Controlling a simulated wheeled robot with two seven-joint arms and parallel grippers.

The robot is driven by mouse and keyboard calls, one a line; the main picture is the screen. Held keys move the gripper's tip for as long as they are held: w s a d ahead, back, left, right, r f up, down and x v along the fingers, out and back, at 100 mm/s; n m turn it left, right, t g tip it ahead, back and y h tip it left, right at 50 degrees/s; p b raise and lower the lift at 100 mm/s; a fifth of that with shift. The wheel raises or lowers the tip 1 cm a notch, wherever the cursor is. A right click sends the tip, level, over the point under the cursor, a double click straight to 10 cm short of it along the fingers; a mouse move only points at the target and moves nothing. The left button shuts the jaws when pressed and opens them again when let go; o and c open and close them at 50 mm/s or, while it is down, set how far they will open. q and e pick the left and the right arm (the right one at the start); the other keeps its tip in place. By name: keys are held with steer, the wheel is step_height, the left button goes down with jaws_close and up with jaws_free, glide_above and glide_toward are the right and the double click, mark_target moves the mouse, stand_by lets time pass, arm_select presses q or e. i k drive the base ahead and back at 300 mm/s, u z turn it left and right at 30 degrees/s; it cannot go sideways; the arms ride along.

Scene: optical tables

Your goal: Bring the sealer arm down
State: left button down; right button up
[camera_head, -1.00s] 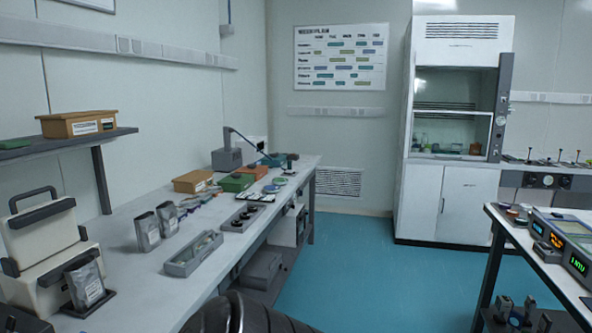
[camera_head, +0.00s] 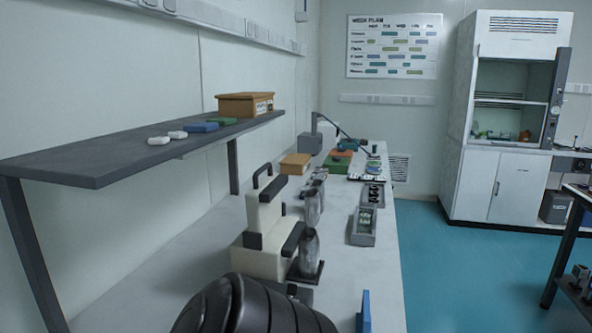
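The cream sealer (camera_head: 257,262) stands on the white bench near the middle of the camera_head view. Its sealer arm (camera_head: 266,208) stands raised, with a black handle at the top; a black bar runs along the front of the body. A clear grey pouch (camera_head: 308,254) stands upright on a dark holder at the sealer's right side. Neither of my grippers is in view. A dark ribbed part of my own body covers the bottom of the view and hides some of the bench in front of the sealer.
A dark shelf (camera_head: 110,155) overhangs the bench at the left, carrying small items and a brown box (camera_head: 245,105). A grey tray (camera_head: 363,228) and more pouches (camera_head: 314,200) stand beyond the sealer. A blue upright piece (camera_head: 363,312) is near the bench's front.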

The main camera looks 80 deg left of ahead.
mark_target(263, 202)
steer(key=k, duration=0.75)
steer(key=u, duration=1.8)
steer(key=i, duration=0.5)
